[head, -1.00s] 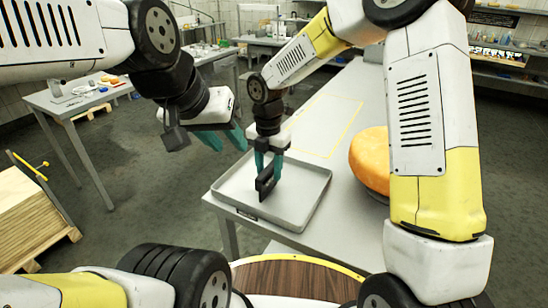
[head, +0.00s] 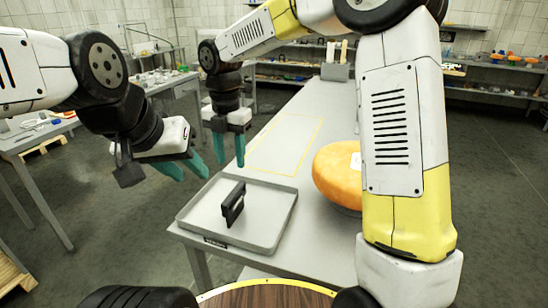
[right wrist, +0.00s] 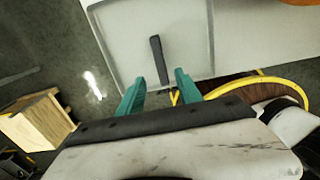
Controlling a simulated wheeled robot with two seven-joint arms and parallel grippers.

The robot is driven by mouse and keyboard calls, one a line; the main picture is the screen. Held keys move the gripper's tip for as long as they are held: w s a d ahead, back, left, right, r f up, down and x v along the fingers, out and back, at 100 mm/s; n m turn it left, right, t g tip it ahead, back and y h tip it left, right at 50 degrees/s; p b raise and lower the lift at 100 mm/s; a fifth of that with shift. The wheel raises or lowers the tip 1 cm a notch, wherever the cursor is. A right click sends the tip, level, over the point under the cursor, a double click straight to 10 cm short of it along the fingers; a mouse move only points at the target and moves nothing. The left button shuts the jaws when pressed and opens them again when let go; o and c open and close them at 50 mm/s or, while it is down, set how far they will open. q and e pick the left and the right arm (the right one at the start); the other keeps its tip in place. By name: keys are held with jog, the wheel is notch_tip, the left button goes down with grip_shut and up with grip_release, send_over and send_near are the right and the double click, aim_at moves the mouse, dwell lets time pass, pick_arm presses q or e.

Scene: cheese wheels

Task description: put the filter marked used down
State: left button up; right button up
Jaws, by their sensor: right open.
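The black filter (head: 232,204) stands on the floor of the shallow grey tray (head: 268,246), upright and apart from both grippers. No marking on it can be read. It also shows in the right wrist view (right wrist: 158,60), beyond and between the teal fingertips. My right gripper (head: 229,161) is open and empty, above the far side of the tray; it also shows in the right wrist view (right wrist: 155,86). My left gripper (head: 191,172) is open and empty, in the air left of the tray.
The tray sits at the near end of a long grey table (head: 335,112). An orange cheese wheel (head: 338,178) stands right of the tray. A yellow outlined area (head: 290,143) behind the tray is bare. A wooden stack (right wrist: 35,122) stands on the floor at left.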

jog(key=s+d+r+m+t, duration=0.2)
jog(key=s+d+m, duration=0.3)
jog(key=m, duration=0.5)
jog(key=s+d+r+m+t+y, duration=0.1)
jog(key=s+d+r+m+t, duration=0.1)
jog(key=s+d+m, duration=0.4)
jog(key=s+d+r+m+t+y, duration=0.1)
jog(key=s+d+m, duration=0.5)
jog(key=d+m, duration=0.6)
notch_tip(320, 180, up, 2)
jog(key=m+t, duration=0.1)
jog(key=m, duration=0.1)
jog(key=shift+s+r+m, duration=0.25)
jog(key=shift+m, duration=0.15)
